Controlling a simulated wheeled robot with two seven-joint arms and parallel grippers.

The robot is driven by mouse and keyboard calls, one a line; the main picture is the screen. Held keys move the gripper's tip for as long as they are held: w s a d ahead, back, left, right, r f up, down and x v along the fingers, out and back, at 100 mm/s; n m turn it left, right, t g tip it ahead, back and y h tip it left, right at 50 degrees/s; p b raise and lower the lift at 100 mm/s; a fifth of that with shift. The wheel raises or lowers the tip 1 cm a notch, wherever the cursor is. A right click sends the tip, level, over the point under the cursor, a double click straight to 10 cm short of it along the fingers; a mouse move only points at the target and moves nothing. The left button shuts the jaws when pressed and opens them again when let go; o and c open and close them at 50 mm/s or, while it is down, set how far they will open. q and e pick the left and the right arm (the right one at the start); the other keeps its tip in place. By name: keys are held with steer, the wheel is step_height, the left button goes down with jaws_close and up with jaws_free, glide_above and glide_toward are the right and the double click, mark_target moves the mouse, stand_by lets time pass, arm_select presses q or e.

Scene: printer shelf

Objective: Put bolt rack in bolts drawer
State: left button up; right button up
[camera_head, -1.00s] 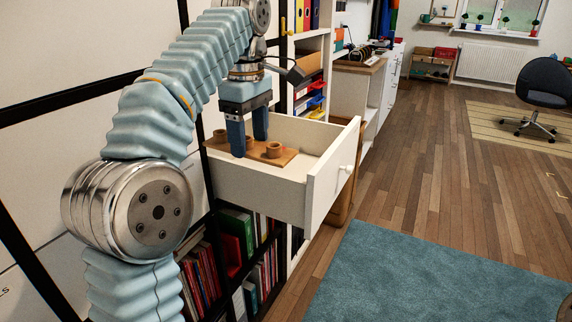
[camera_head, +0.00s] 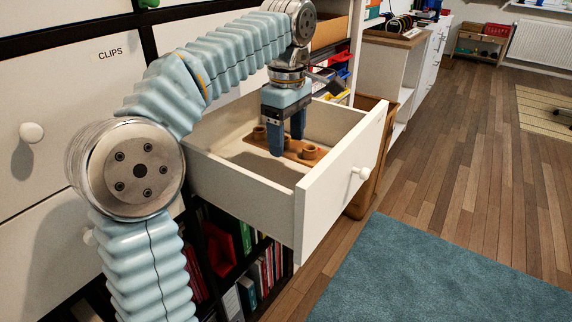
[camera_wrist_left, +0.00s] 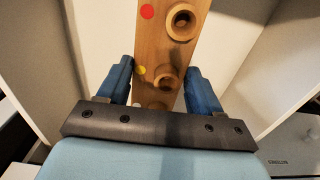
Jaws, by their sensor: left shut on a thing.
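The bolt rack (camera_head: 309,153) is a brown wooden board with round cups on it. It is over the inside of an open white drawer (camera_head: 240,189), between the drawer walls; whether it touches the floor I cannot tell. My left gripper (camera_head: 287,148) points down and is shut on the board's sides. In the left wrist view the bolt rack (camera_wrist_left: 152,52) runs between the blue fingers of my left gripper (camera_wrist_left: 165,88), with a red and a yellow dot on it. The drawer's label is not readable in the head view. My right gripper is not in view.
A closed drawer marked CLIPS (camera_head: 75,85) is at the left. Shelves with books (camera_head: 262,275) are below the open drawer. A brown wooden bin (camera_head: 372,160) stands behind the drawer front. A blue rug (camera_head: 450,272) lies on the wooden floor at the right.

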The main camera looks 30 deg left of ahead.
mark_target(287, 172)
arm_select(q)
step_height(287, 172, down, 6)
steer(key=shift+r+b, duration=0.1)
steer(key=shift+b, duration=0.45)
steer(key=o, duration=1.2)
step_height(287, 172, up, 12)
steer(key=p, duration=0.3)
steer(key=shift+p, duration=0.3)
